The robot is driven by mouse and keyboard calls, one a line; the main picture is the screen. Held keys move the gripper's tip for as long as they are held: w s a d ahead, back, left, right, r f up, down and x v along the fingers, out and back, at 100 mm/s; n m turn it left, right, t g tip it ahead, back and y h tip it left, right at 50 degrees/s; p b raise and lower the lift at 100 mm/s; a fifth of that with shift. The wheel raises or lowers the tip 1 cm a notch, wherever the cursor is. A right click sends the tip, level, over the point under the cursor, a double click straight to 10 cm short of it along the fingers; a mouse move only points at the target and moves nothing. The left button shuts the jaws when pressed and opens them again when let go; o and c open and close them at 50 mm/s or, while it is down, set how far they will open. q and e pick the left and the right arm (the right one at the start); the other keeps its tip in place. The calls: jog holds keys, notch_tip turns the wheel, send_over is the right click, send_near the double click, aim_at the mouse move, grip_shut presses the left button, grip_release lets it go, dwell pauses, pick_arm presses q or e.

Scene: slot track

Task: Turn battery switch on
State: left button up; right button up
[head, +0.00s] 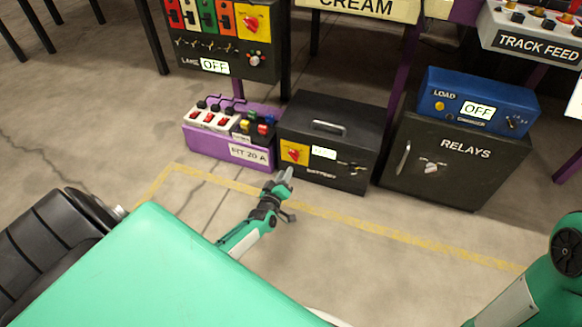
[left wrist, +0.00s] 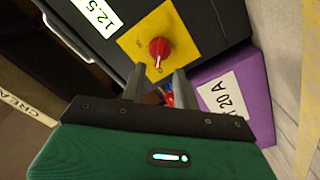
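The battery box (head: 330,140) is a dark case with a handle on top, standing on the floor. Its switch is a red knob (head: 294,154) on a yellow plate on the front left, and it shows close up in the left wrist view (left wrist: 159,47). My left gripper (head: 284,176) is just in front of and below the knob. In the left wrist view its two fingers (left wrist: 156,85) are apart, pointing at the knob, with nothing held between them. The knob's white mark points toward the fingers. My right gripper is not in view.
A purple box (head: 215,150) labelled as 20 A stands left of the battery. A dark relays cabinet (head: 455,165) with a blue load box (head: 475,100) on it stands to the right. A panel (head: 230,40) hangs above. Floor in front is clear, with a yellow line (head: 400,233).

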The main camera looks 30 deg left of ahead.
aim_at(292, 158)
pick_arm(q)
jog(key=shift+b+x, duration=1.35)
jog(key=shift+x, duration=1.95)
grip_shut()
